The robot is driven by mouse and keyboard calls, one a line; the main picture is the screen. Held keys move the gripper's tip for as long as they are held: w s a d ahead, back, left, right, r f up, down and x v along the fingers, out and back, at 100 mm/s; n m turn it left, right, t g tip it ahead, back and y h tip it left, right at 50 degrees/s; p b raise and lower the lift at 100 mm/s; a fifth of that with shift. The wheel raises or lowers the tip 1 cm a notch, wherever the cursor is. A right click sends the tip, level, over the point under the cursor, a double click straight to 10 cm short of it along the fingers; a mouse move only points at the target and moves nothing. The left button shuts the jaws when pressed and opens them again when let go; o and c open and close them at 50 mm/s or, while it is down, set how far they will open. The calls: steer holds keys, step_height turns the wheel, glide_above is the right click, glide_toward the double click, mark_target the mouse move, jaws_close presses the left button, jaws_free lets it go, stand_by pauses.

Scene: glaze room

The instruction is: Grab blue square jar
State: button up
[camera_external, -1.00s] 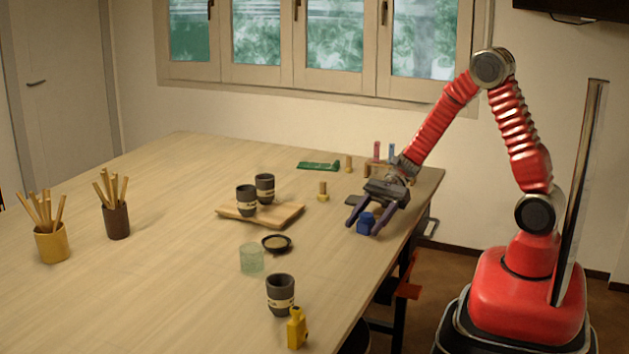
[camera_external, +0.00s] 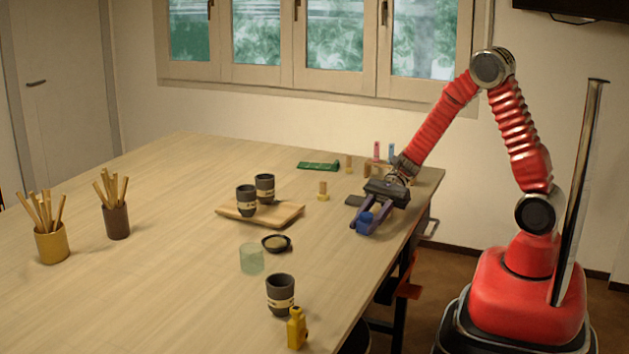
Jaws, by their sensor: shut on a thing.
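The blue square jar (camera_external: 363,227) is near the right edge of the wooden table, small in view. My gripper (camera_external: 368,221) reaches down to it from the upper right. Its two purple-grey fingers are closed in on the jar's sides. The fingers hide part of the jar. The jar is at table level; I cannot tell whether it touches the tabletop.
A wooden board (camera_external: 232,215) with two dark cups is left of the jar. A small dark bowl (camera_external: 276,243), a clear glass (camera_external: 251,258), a dark cup (camera_external: 280,294) and a yellow bottle (camera_external: 297,328) stand nearer. A rack (camera_external: 373,170) is behind my gripper.

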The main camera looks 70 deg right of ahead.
mark_target(366, 214)
steer(key=c, duration=0.4)
steer(key=shift+o, duration=0.2)
steer(key=shift+r, duration=0.1)
step_height(366, 214, up, 10)
steer(key=shift+f, duration=0.1)
